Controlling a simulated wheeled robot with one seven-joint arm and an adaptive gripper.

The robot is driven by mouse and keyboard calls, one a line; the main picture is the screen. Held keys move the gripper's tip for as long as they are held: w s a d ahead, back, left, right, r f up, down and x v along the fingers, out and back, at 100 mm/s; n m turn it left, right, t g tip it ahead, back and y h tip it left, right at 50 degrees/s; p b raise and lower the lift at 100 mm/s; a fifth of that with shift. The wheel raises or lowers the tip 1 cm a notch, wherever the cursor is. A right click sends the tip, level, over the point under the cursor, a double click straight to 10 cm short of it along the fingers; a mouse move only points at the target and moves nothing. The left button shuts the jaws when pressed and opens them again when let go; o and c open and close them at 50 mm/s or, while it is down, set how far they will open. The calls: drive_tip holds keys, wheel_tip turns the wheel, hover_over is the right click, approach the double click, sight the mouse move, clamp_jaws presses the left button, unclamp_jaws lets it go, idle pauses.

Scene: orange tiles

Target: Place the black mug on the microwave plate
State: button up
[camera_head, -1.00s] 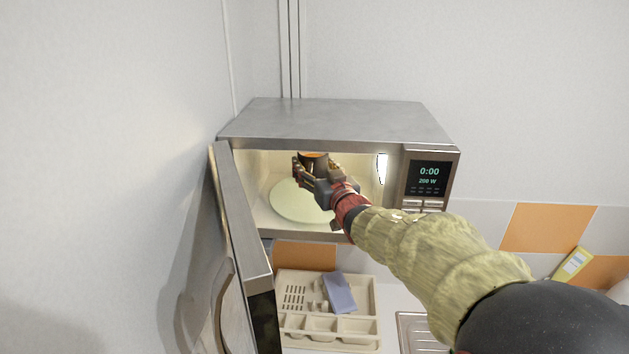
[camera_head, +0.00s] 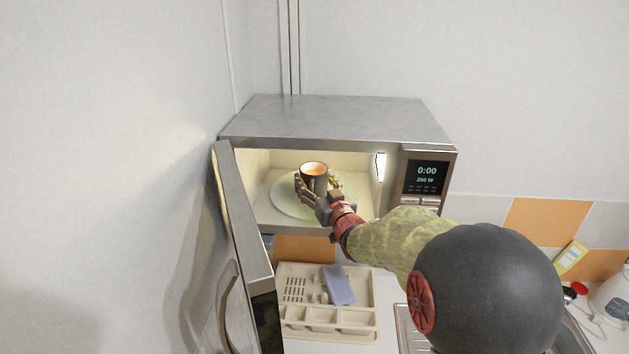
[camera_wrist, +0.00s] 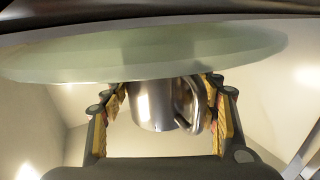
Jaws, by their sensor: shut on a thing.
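The black mug (camera_head: 314,171) is inside the open microwave, upright, with an orange-brown inside showing from above. My gripper (camera_head: 318,186) reaches in from the front right and is shut on the mug, one finger on each side. In the wrist view the dark, shiny mug (camera_wrist: 158,106) sits between the fingers of my gripper (camera_wrist: 165,88), with its handle toward the right finger. The pale round microwave plate (camera_head: 284,207) lies under the mug; it also shows in the wrist view (camera_wrist: 140,55). I cannot tell whether the mug touches the plate.
The microwave door (camera_head: 243,215) stands open on the left, close to the wall. The microwave's right inner wall and control panel (camera_head: 426,178) flank my arm. Below are a beige tray (camera_head: 350,320) with a blue-grey sponge (camera_head: 339,285) and part of a metal sink.

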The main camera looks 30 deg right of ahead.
drive_tip(key=o, duration=1.7)
drive_tip(key=shift+f, duration=0.1)
drive_tip(key=s+b, duration=0.1)
drive_tip(key=s, duration=0.3)
drive_tip(key=s+a, duration=0.1)
drive_tip(key=s, duration=0.3)
drive_tip(key=s+b, duration=0.1)
drive_tip(key=s, duration=0.3)
drive_tip(key=shift+a+b, duration=0.3)
drive_tip(key=shift+b, duration=0.05)
